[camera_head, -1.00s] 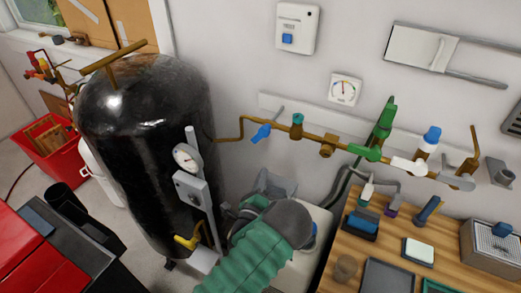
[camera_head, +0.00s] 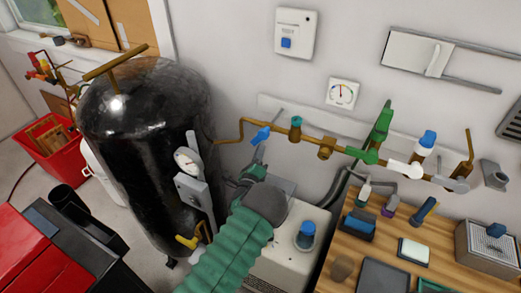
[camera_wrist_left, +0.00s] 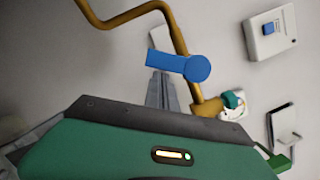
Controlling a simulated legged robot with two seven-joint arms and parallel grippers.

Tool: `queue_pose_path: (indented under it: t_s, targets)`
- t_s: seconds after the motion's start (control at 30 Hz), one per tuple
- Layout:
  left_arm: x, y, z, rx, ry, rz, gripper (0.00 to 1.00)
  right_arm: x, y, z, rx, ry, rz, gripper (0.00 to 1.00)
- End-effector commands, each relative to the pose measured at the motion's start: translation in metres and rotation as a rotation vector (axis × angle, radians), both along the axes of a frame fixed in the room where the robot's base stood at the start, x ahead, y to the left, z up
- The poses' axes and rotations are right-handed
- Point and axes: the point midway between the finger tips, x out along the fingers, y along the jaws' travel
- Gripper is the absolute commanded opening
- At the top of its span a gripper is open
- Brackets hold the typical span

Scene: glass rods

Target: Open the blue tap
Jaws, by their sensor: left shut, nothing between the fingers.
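The blue tap (camera_head: 259,136) is a lever handle near the left end of the brass pipe on the wall. In the head view it slants down to the left. In the left wrist view the blue tap (camera_wrist_left: 180,66) lies nearly level, with its round end at the right. My left gripper (camera_head: 259,155) is shut and empty, its fingertips just below the tap. In the left wrist view the gripper's fingers (camera_wrist_left: 160,88) point up at the lever and its tip is close to them; I cannot tell whether they touch. My right gripper is out of view.
The black tank (camera_head: 145,150) stands left of my arm. A wooden bench (camera_head: 388,236) with tools is at the right.

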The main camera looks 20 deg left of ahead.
Motion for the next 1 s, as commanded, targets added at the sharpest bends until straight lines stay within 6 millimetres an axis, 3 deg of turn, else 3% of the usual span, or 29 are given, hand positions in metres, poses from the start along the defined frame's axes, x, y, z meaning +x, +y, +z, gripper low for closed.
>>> queue_pose_path:
  t_s: [0.73, 1.0]
  targets:
    - [0.0, 0.005, -0.001, 0.101, -0.003, 0.0, 0.0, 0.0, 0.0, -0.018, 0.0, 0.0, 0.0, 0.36]
    - [0.0, 0.012, -0.004, 0.215, -0.007, -0.001, 0.0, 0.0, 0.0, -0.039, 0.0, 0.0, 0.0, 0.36]
